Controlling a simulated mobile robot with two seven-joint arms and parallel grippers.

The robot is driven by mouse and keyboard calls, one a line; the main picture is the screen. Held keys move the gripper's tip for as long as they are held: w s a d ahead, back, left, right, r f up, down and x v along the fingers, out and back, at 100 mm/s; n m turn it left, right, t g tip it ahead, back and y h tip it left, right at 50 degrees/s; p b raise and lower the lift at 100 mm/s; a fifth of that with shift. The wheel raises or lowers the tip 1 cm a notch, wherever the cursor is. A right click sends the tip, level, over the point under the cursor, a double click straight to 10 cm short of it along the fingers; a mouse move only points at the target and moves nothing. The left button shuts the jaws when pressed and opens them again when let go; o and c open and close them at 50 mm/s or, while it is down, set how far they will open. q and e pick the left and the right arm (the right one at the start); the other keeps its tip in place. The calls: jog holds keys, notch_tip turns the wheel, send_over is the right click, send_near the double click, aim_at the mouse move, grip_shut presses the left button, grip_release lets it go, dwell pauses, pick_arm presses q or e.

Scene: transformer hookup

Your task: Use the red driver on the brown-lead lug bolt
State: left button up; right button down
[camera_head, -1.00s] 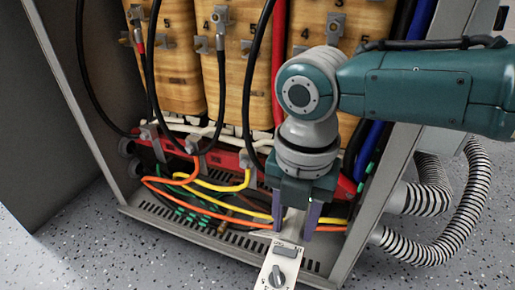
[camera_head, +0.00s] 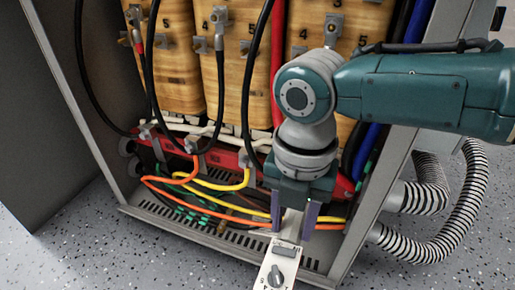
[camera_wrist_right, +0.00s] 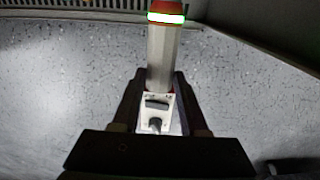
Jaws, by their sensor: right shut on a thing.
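My right gripper (camera_head: 293,215) points down at the front right of the open cabinet, shut on a driver. The driver (camera_head: 281,266) shows a pale panel with a dark switch and a knob below the fingers. In the right wrist view, the driver (camera_wrist_right: 161,58) has a grey barrel between the fingers, ending in a red tip with a glowing white-green band. It stays apart from the lugs on the red bar. A brownish lead (camera_head: 231,219) seems to lie low among the cables; I cannot tell which lug bolt belongs to it. My left gripper is out of view.
Wooden-looking coil blocks (camera_head: 180,62) with numbered terminals stand behind. Black, orange and yellow cables (camera_head: 215,184) cross the cabinet's lower part. The cabinet's right frame (camera_head: 368,225) and ribbed conduits (camera_head: 455,215) are close to my right arm. The speckled floor (camera_head: 90,245) in front is clear.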

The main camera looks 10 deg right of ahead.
aim_at(283, 251)
jog(key=shift+r, duration=0.1)
jog(key=shift+s+a+r+p, duration=0.1)
jog(key=shift+s+a+p, duration=0.5)
jog(key=shift+p, duration=0.4)
jog(key=shift+s+a+p, duration=0.35)
jog(key=shift+s+p, duration=0.1)
jog(key=shift+s, duration=0.15)
jog(key=shift+s+a+p, duration=0.3)
jog(key=shift+s+p, duration=0.1)
jog(key=shift+s, duration=0.15)
